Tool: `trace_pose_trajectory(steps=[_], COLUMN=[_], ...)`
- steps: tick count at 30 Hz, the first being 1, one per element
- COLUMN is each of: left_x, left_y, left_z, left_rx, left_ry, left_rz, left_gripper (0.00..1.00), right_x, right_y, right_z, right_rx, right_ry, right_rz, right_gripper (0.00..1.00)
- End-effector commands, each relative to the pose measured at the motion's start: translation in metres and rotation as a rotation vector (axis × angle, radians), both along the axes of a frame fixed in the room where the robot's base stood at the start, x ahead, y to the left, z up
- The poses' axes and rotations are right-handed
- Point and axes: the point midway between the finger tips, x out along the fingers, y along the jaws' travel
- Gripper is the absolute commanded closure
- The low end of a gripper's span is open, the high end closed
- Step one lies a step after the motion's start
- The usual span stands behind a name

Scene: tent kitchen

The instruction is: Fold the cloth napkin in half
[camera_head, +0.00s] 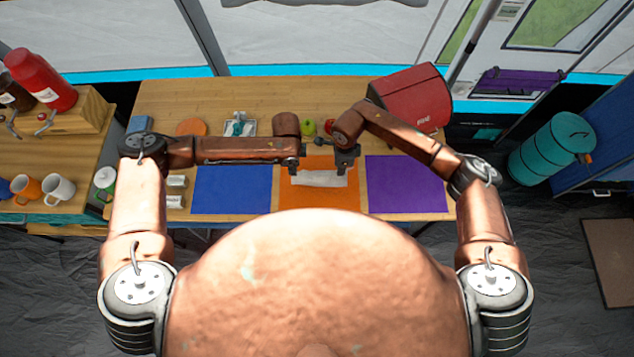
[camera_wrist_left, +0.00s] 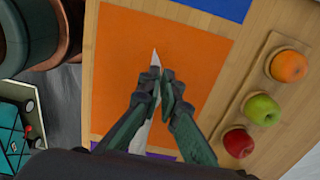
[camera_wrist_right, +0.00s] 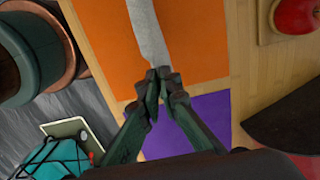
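The pale grey napkin (camera_head: 318,179) shows in the head view as a narrow strip over the orange mat (camera_head: 318,201). My left gripper (camera_head: 293,168) is at its left end and my right gripper (camera_head: 345,168) at its right end. In the left wrist view the left fingers (camera_wrist_left: 160,82) are closed together with napkin (camera_wrist_left: 155,58) between and beyond them. In the right wrist view the right fingers (camera_wrist_right: 158,84) are closed at the end of the napkin strip (camera_wrist_right: 148,36). I cannot tell how much of the napkin touches the mat.
A blue mat (camera_head: 232,190) lies left and a purple mat (camera_head: 406,185) right of the orange one. An orange fruit (camera_wrist_left: 289,66), a green apple (camera_wrist_left: 262,109) and a red apple (camera_wrist_left: 238,142) sit on a wooden holder behind. A red box (camera_head: 412,95) stands at the back right.

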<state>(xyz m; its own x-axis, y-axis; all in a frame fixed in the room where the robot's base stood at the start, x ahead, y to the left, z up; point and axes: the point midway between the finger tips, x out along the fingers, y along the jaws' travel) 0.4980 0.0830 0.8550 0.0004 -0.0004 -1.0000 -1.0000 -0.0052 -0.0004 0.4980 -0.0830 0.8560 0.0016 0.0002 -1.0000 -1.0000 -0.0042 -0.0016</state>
Motion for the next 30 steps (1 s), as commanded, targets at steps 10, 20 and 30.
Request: trace_pose_trajectory(steps=[10, 20, 30], left_x=[0.0, 0.0, 0.0], left_y=[0.0, 0.0, 0.0], left_z=[0.037, 0.039, 0.039], left_rx=[0.001, 0.001, 0.001], left_ry=[0.001, 0.001, 0.001], left_rz=[0.0, 0.0, 0.0], left_gripper=[1.0, 1.0, 1.0], right_x=[0.0, -0.001, -0.001], right_y=[0.0, 0.0, 0.0], right_z=[0.036, 0.038, 0.038], right_rx=[-0.001, -0.001, -0.001], right_ry=[0.001, 0.002, 0.002], right_rz=[0.001, 0.0, 0.0], right_gripper=[1.0, 1.0, 1.0])
